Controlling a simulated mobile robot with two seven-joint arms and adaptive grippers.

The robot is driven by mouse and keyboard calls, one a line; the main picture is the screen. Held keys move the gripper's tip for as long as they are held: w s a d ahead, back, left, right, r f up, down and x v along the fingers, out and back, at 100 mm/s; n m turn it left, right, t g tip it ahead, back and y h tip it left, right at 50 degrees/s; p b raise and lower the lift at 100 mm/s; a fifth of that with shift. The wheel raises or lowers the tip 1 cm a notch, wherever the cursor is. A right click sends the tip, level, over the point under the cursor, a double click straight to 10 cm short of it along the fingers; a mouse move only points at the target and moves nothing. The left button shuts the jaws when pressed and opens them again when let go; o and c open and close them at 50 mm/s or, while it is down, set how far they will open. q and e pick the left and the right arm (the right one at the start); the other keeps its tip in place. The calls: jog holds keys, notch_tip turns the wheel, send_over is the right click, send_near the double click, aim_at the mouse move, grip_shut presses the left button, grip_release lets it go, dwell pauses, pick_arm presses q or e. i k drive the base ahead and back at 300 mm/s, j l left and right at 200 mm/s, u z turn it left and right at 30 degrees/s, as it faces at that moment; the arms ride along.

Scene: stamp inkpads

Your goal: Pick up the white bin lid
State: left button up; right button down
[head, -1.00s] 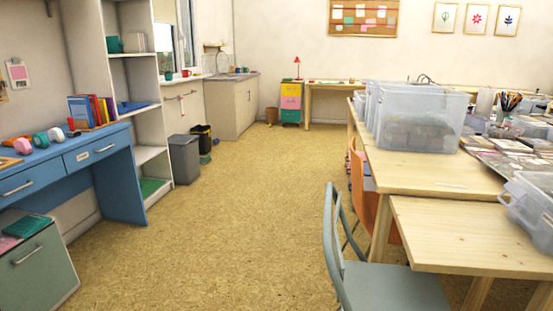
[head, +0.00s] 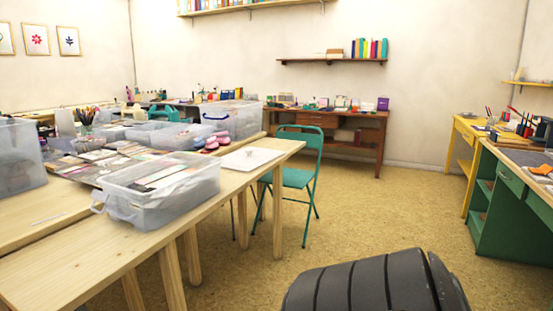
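A flat white piece that looks like the bin lid (head: 252,158) lies on the far right end of the long wooden table (head: 62,277), by a clear plastic bin. The open clear bin (head: 172,192) holds cards or papers and stands on the near part of the same table. No gripper is in view.
A green folding chair (head: 292,177) stands at the table's right end, close to the white piece. Other clear bins (head: 232,121) and stacked cards crowd the table. Floor (head: 375,205) is free between the chair and the green desk (head: 503,205).

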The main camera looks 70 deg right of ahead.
aim_at(247, 159)
jog(key=z, duration=2.15)
jog(key=i+l+z, duration=0.2)
jog(key=i, duration=0.2)
jog(key=i+z, duration=0.15)
jog(key=i, duration=0.3)
jog(key=i+z, duration=0.2)
jog(key=i, duration=1.45)
jog(key=i+l+u, duration=0.1)
jog(key=i+u, duration=0.2)
jog(key=i, duration=0.15)
jog(key=i+l+u, duration=0.25)
jog(key=i, duration=0.2)
jog(key=i+l+u, duration=0.3)
jog(key=i+j, duration=0.05)
jog(key=i, duration=0.05)
